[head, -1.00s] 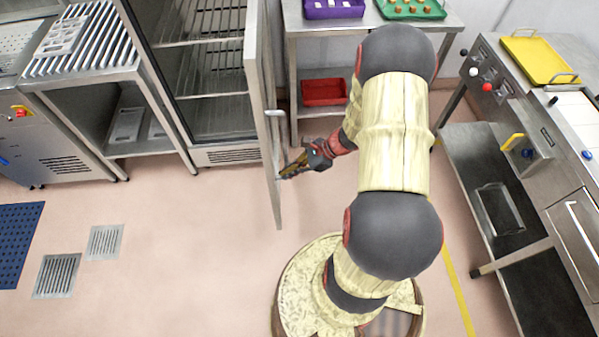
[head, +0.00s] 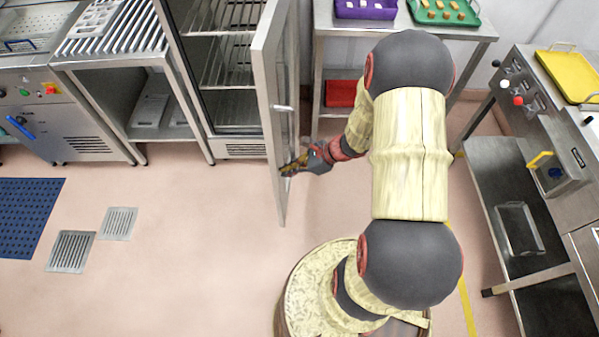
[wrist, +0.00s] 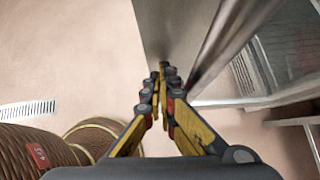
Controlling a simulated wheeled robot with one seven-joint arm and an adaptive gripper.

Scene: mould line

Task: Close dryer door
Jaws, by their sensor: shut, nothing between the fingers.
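The dryer (head: 222,75) is a tall steel cabinet with wire shelves, at the upper left of centre in the head view. Its door (head: 268,90) stands wide open, jutting out toward me from the cabinet's right side, with a bar handle (head: 282,107) on it. My gripper (head: 287,170) is shut and empty, its tips at the door's right face near the free edge, below the handle. In the wrist view my closed fingertips (wrist: 163,75) point at the grey door panel (wrist: 168,30). I cannot tell for certain whether they touch it.
A steel rack table (head: 110,60) stands left of the dryer. A table (head: 400,28) with purple and green trays is behind my arm. A counter (head: 560,130) lines the right side. The floor (head: 190,220) before the dryer is clear, with drain grates (head: 118,223).

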